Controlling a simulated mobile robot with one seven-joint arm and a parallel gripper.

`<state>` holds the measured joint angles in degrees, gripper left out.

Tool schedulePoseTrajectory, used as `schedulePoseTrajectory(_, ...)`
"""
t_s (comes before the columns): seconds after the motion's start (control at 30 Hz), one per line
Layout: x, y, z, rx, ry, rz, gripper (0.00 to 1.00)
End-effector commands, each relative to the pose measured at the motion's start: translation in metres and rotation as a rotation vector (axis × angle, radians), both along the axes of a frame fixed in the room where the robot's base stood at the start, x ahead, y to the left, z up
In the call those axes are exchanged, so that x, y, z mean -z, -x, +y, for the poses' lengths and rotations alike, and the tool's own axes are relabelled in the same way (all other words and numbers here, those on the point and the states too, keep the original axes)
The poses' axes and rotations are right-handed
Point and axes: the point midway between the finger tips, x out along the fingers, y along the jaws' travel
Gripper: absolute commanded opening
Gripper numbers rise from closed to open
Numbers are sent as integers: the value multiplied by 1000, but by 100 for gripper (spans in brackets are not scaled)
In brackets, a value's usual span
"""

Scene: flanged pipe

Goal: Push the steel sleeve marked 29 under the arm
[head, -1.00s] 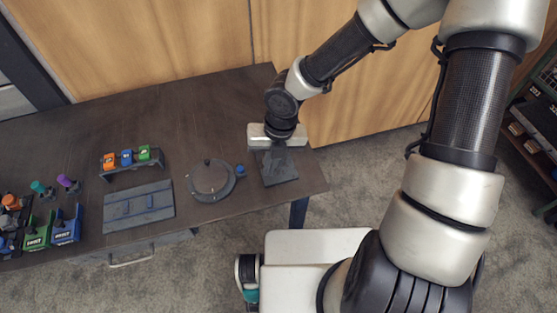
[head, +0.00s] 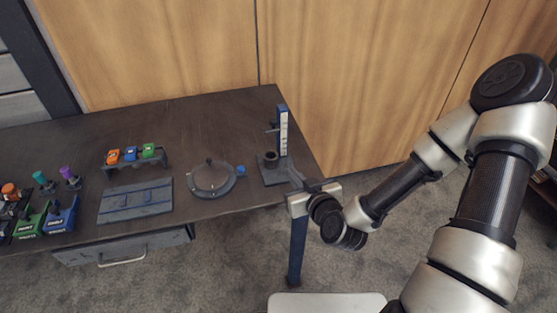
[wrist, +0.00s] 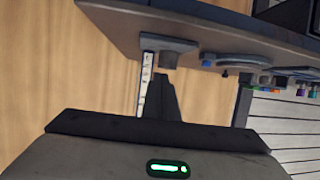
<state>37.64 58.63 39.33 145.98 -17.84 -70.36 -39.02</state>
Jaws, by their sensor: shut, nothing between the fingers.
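A measuring stand with an upright post and white scale (head: 283,135) stands on a dark base plate (head: 272,178) near the table's right end. A short arm (head: 271,129) juts left from the post. A small dark round sleeve (head: 270,157) stands on the plate beside the post, below that arm; no number is legible. My gripper (head: 298,174) is shut and empty, just right of the stand at the table's right edge, apart from the sleeve. In the wrist view, which looks inverted, the shut fingers (wrist: 164,82) point toward the sleeve (wrist: 169,61) and post (wrist: 146,85).
A round dark fixture (head: 212,178) with a blue knob (head: 241,169) lies left of the stand. Further left are a flat slotted board (head: 135,202), a rack with orange, blue and green blocks (head: 131,154), and several coloured tools. A wooden wall (head: 370,80) stands behind the table (head: 215,120).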

Motion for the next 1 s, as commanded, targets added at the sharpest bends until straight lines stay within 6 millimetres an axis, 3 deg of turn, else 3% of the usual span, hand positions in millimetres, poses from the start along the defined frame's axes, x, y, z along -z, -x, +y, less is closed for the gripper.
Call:
schedulePoseTrajectory(0.1,9,-12,4,-1,4,-6,0)
schedulePoseTrajectory(0.5,5,-39,18,-4,3,-6,0)
schedulePoseTrajectory(0.87,0,-105,46,-4,-1,-1,0)
schedulePoseTrajectory(1.0,15,-102,44,-6,4,-2,0)
